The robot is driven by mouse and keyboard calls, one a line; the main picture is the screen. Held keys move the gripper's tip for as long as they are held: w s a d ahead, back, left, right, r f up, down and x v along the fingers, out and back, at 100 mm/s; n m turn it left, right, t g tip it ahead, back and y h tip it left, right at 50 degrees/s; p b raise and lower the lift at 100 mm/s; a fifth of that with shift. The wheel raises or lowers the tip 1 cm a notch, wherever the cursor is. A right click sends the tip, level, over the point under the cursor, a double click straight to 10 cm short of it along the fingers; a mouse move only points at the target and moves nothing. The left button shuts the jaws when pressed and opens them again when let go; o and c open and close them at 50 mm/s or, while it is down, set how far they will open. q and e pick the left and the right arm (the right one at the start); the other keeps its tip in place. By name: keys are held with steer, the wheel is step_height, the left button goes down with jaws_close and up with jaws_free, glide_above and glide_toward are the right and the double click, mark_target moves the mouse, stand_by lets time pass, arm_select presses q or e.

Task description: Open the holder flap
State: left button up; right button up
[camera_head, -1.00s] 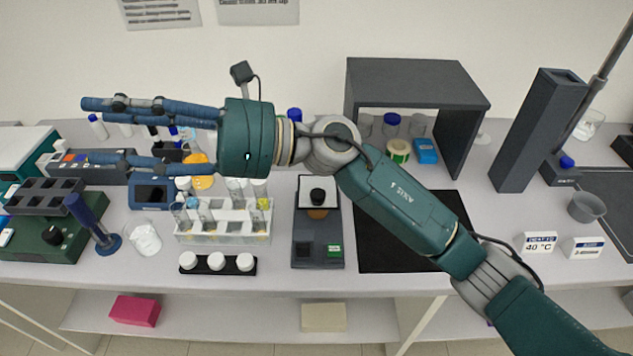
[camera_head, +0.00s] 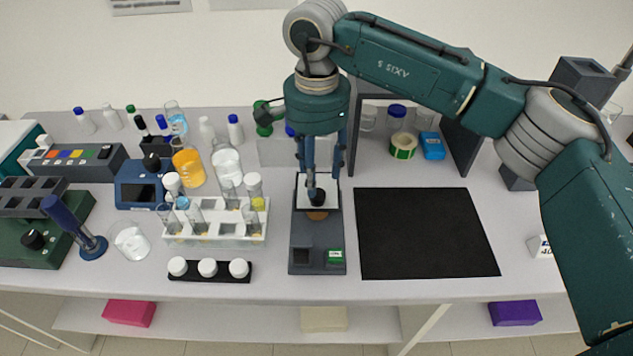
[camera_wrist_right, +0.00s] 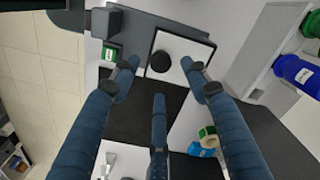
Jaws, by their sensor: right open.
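The holder is a dark grey device (camera_head: 318,244) on the bench with a green label near its front. At its rear is a white square plate with a dark frame (camera_head: 331,186), which looks like the flap, with a black round knob (camera_head: 316,197) on it. In the right wrist view the plate (camera_wrist_right: 184,52) lies flat, with the knob (camera_wrist_right: 161,61) on it. My right gripper (camera_head: 312,184) points down over the plate. My left gripper is out of view.
A test tube rack (camera_head: 215,240) and a black strip with white caps (camera_head: 210,272) stand to the left. A black mat (camera_head: 425,233) lies to the right. A grey shelf (camera_head: 462,150) with tape and bottles stands behind it. A clear panel (camera_head: 277,153) stands behind the holder.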

steer(key=shift+f+p, duration=0.55)
steer(key=shift+f, duration=1.95)
jaws_close()
